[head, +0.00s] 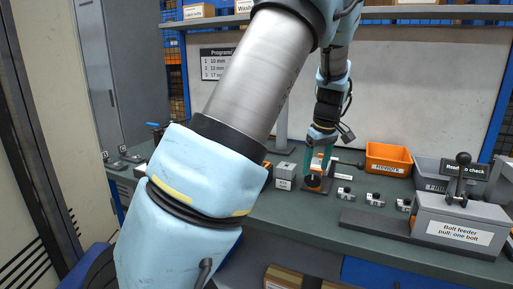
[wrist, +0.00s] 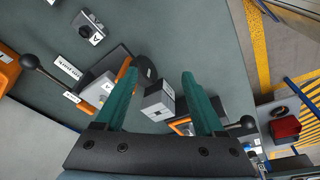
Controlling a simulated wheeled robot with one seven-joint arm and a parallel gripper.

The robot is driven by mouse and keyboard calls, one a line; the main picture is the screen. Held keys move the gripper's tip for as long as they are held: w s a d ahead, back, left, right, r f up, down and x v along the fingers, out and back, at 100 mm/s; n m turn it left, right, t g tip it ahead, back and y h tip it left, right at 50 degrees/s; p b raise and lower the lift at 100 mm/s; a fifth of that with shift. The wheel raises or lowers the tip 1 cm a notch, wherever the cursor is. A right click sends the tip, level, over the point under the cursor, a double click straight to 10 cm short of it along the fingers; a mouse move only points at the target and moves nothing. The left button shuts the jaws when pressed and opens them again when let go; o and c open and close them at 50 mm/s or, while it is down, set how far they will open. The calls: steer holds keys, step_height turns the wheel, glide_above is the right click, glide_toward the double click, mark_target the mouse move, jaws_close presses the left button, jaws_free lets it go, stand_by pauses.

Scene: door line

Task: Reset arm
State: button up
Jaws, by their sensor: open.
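My gripper (head: 317,168) hangs over the green workbench (head: 285,210), pointing down, in the middle of the head view. Its two green fingers are spread apart and empty in the wrist view (wrist: 160,75). A fixture with a black base (head: 316,187) and an orange part stands under or just behind the fingers. In the wrist view the same fixture (wrist: 122,62) lies partly behind the left finger. A small grey block (wrist: 158,101) shows between the fingers, below them; it also shows left of the gripper in the head view (head: 285,176). Contact with the fixture cannot be told.
An orange rework bin (head: 388,158) and a grey bolt feeder (head: 460,225) with a black lever stand at the right. Several small metal clamps (head: 375,199) sit in a row between. A whiteboard panel (head: 420,90) rises behind. A grey cabinet (head: 125,70) stands at the left.

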steer(key=s+a+m+p, duration=0.1)
steer(key=s+a+m, duration=0.2)
steer(key=s+a, duration=0.6)
steer(key=s+a+f+m, duration=0.1)
steer(key=s+a+m, duration=0.2)
steer(key=s+a, duration=0.6)
steer(key=a, duration=0.6)
steer(key=shift+f+g+h+p, duration=0.3)
steer(key=shift+g+h+p, duration=0.05)
steer(key=shift+g+h, duration=0.05)
steer(key=shift+o, duration=0.3)
steer(key=shift+a, duration=0.1)
